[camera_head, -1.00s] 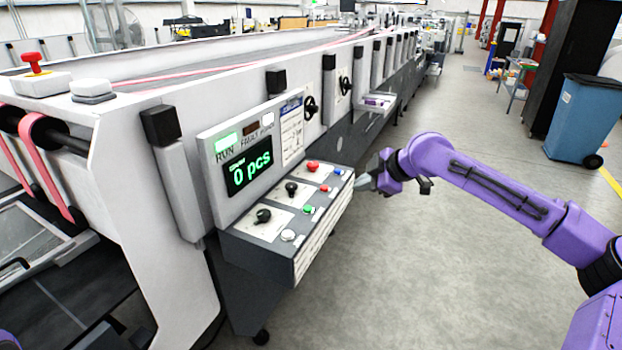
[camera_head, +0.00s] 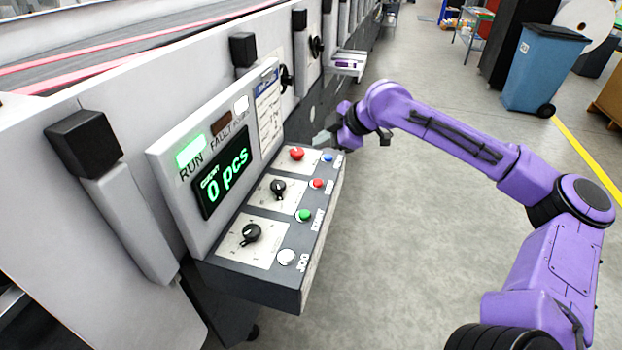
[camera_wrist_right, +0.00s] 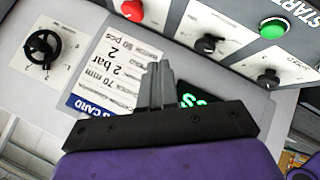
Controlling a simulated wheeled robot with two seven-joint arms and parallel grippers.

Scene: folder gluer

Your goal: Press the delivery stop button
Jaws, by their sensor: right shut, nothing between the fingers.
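The control panel (camera_head: 262,266) on the machine holds the buttons. A large red button (camera_head: 297,153) is at its far end, with a small red button (camera_head: 317,183) nearer; the labels are too small to tell which is the delivery stop. In the right wrist view a red button (camera_wrist_right: 131,10) shows at the top edge. My right gripper (camera_head: 322,138) is shut and empty, by the panel's far end; I cannot tell its height above it. Its fingers (camera_wrist_right: 157,75) show in the right wrist view, apart from the red button. My left gripper is not in view.
The panel also has a blue button (camera_head: 328,158), a green button (camera_head: 305,215), a white button (camera_head: 287,257) and black knobs (camera_head: 251,233). A display (camera_head: 222,172) reading "0 pcs" stands behind them. A handwheel (camera_wrist_right: 43,47) is nearby. The floor (camera_head: 420,220) to the right is clear.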

